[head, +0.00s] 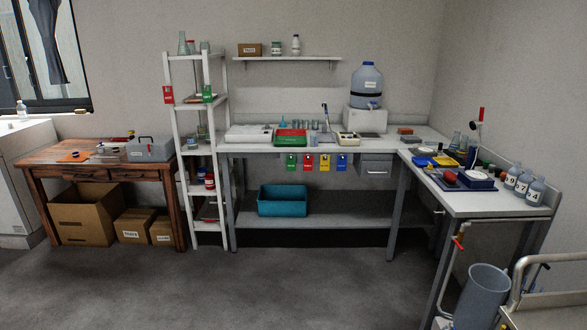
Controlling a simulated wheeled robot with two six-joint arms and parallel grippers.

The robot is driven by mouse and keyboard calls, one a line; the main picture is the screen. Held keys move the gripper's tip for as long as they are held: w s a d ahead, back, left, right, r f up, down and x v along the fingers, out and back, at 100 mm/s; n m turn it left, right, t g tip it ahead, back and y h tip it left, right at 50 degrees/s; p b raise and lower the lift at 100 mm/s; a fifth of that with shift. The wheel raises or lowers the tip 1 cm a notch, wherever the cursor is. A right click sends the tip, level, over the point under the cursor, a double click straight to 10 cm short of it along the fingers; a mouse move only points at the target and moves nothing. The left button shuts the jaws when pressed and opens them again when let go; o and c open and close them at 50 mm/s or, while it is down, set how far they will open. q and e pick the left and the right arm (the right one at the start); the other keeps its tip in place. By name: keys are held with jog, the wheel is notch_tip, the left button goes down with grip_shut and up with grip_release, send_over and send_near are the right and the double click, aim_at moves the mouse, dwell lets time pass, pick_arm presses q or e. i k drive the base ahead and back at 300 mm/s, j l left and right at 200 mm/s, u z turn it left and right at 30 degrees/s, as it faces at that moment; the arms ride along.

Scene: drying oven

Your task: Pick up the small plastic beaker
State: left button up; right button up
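Neither of my grippers is in view. Several small cup-like vessels (315,125) stand in a row at the back of the middle workbench (375,146), behind a red tray (291,138). They are too small and far off to tell which one is the small plastic beaker, or whether it is among them. Clear glassware (455,140) also stands on the right bench, partly hidden by other items.
A white ladder shelf (167,125) stands between the wooden table (60,160) and the workbench. A grey bin (482,295) and a metal-railed frame (550,300) stand at lower right. The central floor is clear.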

aim_at(314, 137)
jog(key=i+j+z, duration=0.1)
jog(key=i+j, duration=0.15)
jog(key=i, duration=0.3)
jog(key=i+j+z, duration=0.1)
jog(key=i+j, duration=0.2)
jog(key=i, duration=0.25)
jog(key=i+j+z, duration=0.1)
jog(key=i+j, duration=0.25)
jog(key=i, duration=0.15)
jog(key=i+j+z, duration=0.25)
jog(key=j, duration=0.25)
jog(key=i, duration=0.1)
